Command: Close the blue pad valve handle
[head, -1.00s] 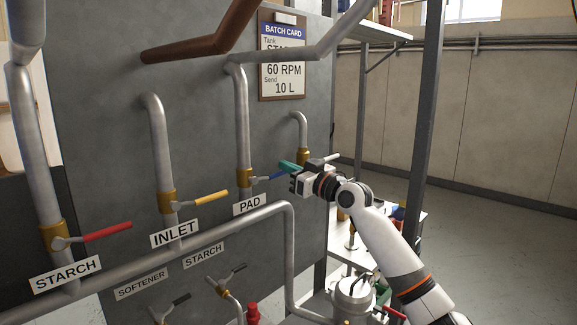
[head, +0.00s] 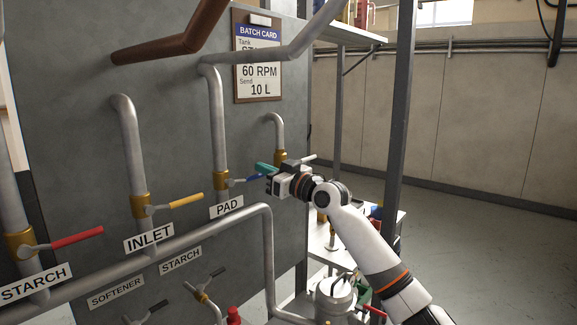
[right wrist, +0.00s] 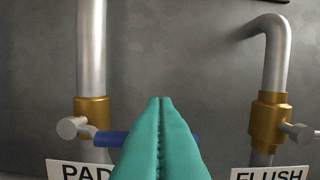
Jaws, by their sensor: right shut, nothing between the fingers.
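The PAD valve has a brass body (head: 220,180) on a vertical grey pipe, with its blue handle (head: 248,179) sticking out sideways to the right, across the pipe. In the right wrist view the blue handle (right wrist: 110,139) runs rightward from its grey stem and passes behind my fingers; a bit of blue shows past them. My right gripper (head: 264,168) is shut and empty, its teal fingers at the handle's outer end. The shut fingertips (right wrist: 162,100) also show in the right wrist view; whether they touch the handle cannot be told. My left gripper is not in view.
To the left are the INLET valve with a yellow handle (head: 180,203) and the STARCH valve with a red handle (head: 76,238). The FLUSH valve (right wrist: 268,118) stands right of PAD. A horizontal pipe (head: 190,232) runs below. A shelf post (head: 396,110) stands right; floor beyond is clear.

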